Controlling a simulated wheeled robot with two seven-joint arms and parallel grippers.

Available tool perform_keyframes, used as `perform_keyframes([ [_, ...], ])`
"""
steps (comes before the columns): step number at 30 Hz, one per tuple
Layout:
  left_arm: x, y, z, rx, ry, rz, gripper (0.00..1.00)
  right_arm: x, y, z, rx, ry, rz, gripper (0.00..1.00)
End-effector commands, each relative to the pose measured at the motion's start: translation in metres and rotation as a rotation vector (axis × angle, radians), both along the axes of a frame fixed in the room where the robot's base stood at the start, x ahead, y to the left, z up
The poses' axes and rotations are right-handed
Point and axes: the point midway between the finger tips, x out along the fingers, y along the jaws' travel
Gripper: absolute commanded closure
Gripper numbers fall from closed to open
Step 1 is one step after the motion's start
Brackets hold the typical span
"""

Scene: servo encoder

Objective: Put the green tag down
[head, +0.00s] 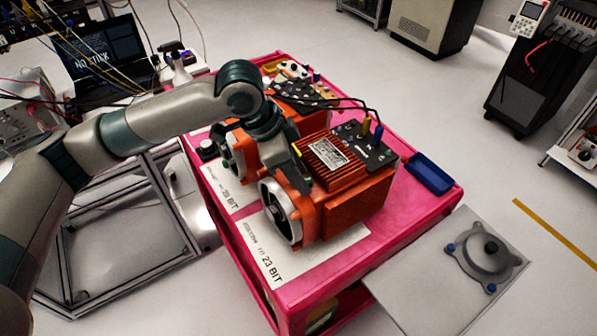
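Two orange servo motors stand on the pink cart (412,222). The nearer motor (345,205) sits on a white sheet marked 23 BIT (268,262). The farther motor (243,152), partly behind my arm, is by a sheet marked 20 BIT (226,192). My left gripper (283,152) points down between the two motors, close to the nearer one's left side. Its fingertips are mostly hidden, so I cannot tell whether it is open or holds anything. I cannot make out a green tag clearly; a small yellow-green patch (296,150) shows beside the gripper. My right gripper is out of view.
A blue tray (430,175) lies empty at the cart's right edge. A grey plate with a round flange (482,252) is at the lower right. Cables run over the motor tops. A laptop (100,55) and a metal frame (125,222) are at left.

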Motion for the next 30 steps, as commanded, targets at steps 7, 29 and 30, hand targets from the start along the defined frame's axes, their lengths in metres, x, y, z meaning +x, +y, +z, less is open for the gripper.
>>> perform_keyframes([
  [7, 0.000, 0.004, 0.013, -0.001, -0.002, 0.001, 0.62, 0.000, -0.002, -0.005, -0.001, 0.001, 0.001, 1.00],
  [29, -0.009, 0.044, 0.110, -0.001, -0.001, 0.000, 0.62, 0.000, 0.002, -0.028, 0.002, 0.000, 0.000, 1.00],
  [30, -0.009, 0.044, 0.112, 0.000, -0.001, 0.000, 0.62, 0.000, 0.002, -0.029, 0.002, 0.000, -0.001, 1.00],
])
